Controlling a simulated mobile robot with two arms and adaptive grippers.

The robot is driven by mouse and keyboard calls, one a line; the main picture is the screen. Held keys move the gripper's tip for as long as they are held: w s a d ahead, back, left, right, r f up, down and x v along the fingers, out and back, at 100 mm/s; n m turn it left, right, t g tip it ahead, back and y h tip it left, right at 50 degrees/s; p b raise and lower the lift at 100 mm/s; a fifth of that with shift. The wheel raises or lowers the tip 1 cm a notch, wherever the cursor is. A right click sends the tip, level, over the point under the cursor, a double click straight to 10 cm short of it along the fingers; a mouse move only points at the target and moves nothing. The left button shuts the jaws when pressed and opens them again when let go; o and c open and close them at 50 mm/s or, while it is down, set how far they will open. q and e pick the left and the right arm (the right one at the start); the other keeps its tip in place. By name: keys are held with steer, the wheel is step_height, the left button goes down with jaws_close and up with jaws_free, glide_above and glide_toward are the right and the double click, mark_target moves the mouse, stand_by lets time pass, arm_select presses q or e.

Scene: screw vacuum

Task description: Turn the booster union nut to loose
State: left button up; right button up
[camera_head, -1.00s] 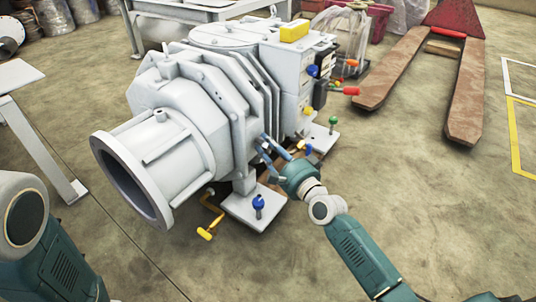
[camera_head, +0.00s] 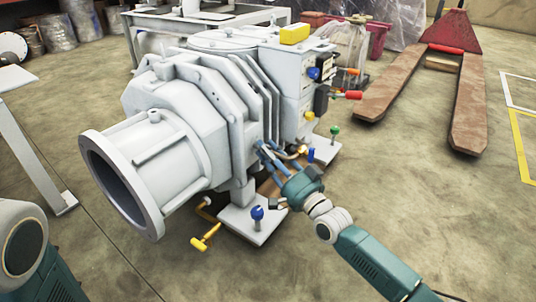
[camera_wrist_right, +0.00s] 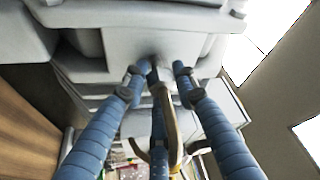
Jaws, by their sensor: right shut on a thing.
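The booster is part of the large grey vacuum pump (camera_head: 180,110), whose round open flange faces the front left. My right gripper (camera_head: 266,152) reaches to the lower right side of the pump with its blue fingers. In the right wrist view its fingertips (camera_wrist_right: 160,72) close in against the grey housing around a small spot. A curved brass-coloured piece (camera_wrist_right: 168,115) lies between the fingers. The union nut itself is mostly hidden by the fingertips. In the head view, a brass fitting (camera_head: 299,152) shows just beside the fingers. My left gripper is out of view.
Below the pump are a base plate with a blue-knobbed bolt (camera_head: 257,213) and a yellow-handled valve (camera_head: 206,238). A red-handled part (camera_head: 347,95) sticks out on the right. A pallet jack (camera_head: 470,105) stands back right.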

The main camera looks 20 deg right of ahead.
steer(key=shift+a, duration=0.2)
steer(key=o, duration=1.1)
steer(key=shift+s, duration=0.1)
steer(key=shift+s+d, duration=0.15)
steer(key=v, duration=1.1)
steer(key=shift+s, duration=0.3)
